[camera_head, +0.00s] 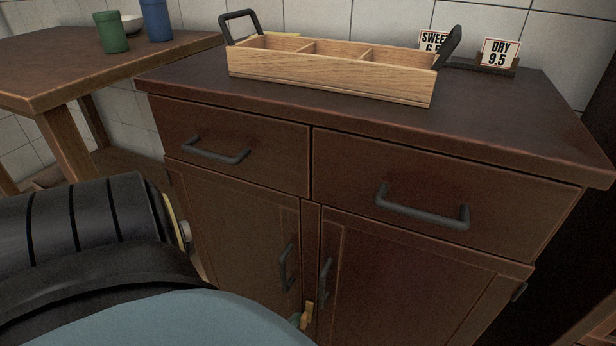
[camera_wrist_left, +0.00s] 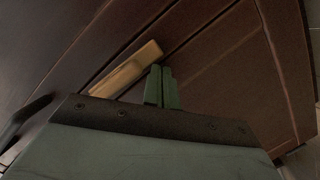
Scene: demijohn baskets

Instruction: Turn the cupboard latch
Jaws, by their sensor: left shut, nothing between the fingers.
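The cupboard (camera_head: 395,270) is dark brown wood with two doors below two drawers. Its small brass-coloured latch (camera_head: 308,314) sits low between the doors and also shows in the left wrist view as a pale bar (camera_wrist_left: 126,69), slanted in that picture. My left gripper (camera_head: 296,320) is mostly hidden behind my own arm in the head view; only a bit of green finger shows beside the latch. In the left wrist view its green fingers (camera_wrist_left: 161,87) are shut and empty, close beside one end of the latch. I cannot tell whether they touch it. My right gripper is not in view.
Dark bar handles stick out from the doors, one (camera_head: 325,284) near the latch, and from the drawers (camera_head: 420,207). A divided wooden basket (camera_head: 330,77) and sign cards (camera_head: 499,53) stand on top. A wooden table (camera_head: 60,60) with green and blue vessels stands left.

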